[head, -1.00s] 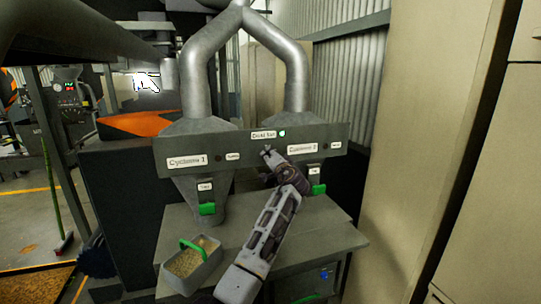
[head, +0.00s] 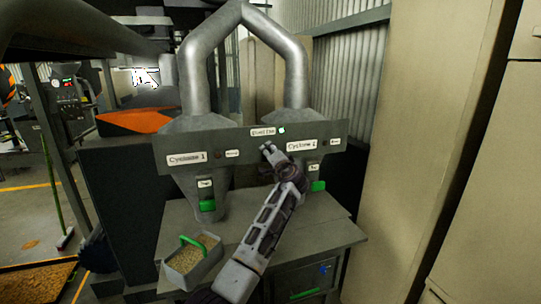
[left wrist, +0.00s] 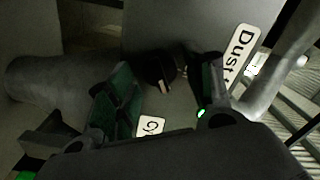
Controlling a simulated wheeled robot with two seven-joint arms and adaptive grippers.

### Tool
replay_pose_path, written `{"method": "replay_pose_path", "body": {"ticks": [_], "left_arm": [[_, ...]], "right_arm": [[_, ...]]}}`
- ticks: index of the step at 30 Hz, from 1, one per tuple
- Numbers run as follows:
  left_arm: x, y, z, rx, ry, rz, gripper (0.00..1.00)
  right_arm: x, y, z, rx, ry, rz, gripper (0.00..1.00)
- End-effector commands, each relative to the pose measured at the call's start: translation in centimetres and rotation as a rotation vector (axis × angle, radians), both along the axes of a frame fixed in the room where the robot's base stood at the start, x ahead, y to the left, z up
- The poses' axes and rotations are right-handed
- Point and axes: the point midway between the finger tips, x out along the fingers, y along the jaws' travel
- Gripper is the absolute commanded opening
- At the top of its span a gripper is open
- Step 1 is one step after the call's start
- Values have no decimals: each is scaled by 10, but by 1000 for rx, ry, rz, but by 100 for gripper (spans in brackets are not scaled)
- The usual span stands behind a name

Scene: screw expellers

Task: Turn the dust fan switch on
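The grey control panel (head: 225,147) carries a "Dust fan" label (head: 262,132) with a lit green lamp (head: 282,130) to its right. The label is partly visible in the left wrist view (left wrist: 238,50), and the green lamp (left wrist: 201,113) glows beside a finger. A dark knob with a pale mark, seemingly the dust fan switch (left wrist: 160,70), lies between the fingers. My left gripper (head: 268,149) is at the panel just below the label and hides the switch in the head view. In the left wrist view its fingers (left wrist: 163,95) are apart. Contact with the knob is unclear. My right gripper is not visible.
The panel also has "Cyclone 1" (head: 187,159) and "Cyclone 2" (head: 301,145) labels with small knobs. Two metal cyclones with green-handled slides stand over a grey table (head: 325,238). A grain bin with a green handle (head: 193,262) is at the table's left. A beige cabinet (head: 410,130) stands right.

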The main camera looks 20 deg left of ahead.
Motion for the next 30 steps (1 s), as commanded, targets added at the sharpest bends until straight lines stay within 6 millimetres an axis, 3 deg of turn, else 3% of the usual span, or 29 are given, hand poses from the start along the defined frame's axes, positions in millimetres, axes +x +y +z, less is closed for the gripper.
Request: {"method": "replay_pose_path", "body": {"ticks": [17,30], "left_arm": [[-7,-4,0,-1,0,1,55],[-41,-28,-1,-2,0,0,55]], "right_arm": [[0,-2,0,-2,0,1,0],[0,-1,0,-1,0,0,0]]}}
